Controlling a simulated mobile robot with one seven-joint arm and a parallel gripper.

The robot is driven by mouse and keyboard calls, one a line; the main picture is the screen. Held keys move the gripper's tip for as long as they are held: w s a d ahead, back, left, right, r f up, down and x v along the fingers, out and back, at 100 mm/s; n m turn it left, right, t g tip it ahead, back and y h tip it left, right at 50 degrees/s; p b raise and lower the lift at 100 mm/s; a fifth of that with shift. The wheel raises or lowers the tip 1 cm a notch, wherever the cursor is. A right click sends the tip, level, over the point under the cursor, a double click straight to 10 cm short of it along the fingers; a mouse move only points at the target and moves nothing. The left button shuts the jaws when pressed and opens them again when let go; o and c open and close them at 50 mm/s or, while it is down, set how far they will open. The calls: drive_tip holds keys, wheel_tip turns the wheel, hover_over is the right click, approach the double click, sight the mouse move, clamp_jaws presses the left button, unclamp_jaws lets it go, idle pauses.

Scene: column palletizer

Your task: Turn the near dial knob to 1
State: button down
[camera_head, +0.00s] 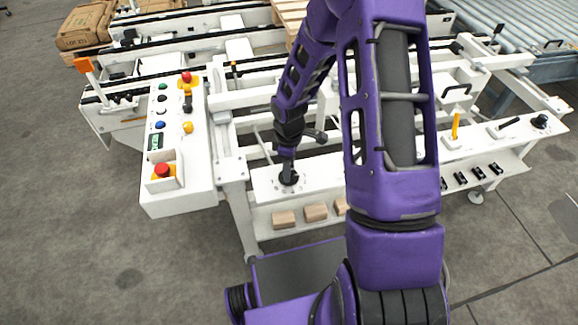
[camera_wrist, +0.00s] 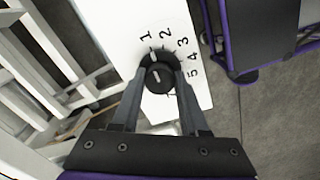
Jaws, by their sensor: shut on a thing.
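The near dial knob (camera_wrist: 158,75) is round and black on a white panel, with the numbers 1 to 5 printed around it in the wrist view. A white pointer line on the knob runs up and slightly left, roughly towards the 1; whether it lines up exactly I cannot tell. My gripper (camera_wrist: 159,84) is shut on the knob, one finger at each side. In the head view my gripper (camera_head: 288,168) comes down from above onto the knob (camera_head: 289,179), which it partly covers.
Left of the knob is a control box (camera_head: 181,140) with coloured buttons and a red stop button (camera_head: 163,170). Wooden blocks (camera_head: 284,219) lie on a shelf below. Another black dial (camera_head: 541,121) and a yellow lever (camera_head: 455,126) are at the right.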

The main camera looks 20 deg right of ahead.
drive_tip(key=shift+n, duration=0.3)
drive_tip(key=shift+c, duration=2.1)
unclamp_jaws()
wheel_tip(320, 180, up, 18)
drive_tip(key=p, duration=0.3)
drive_tip(key=shift+f, duration=0.25)
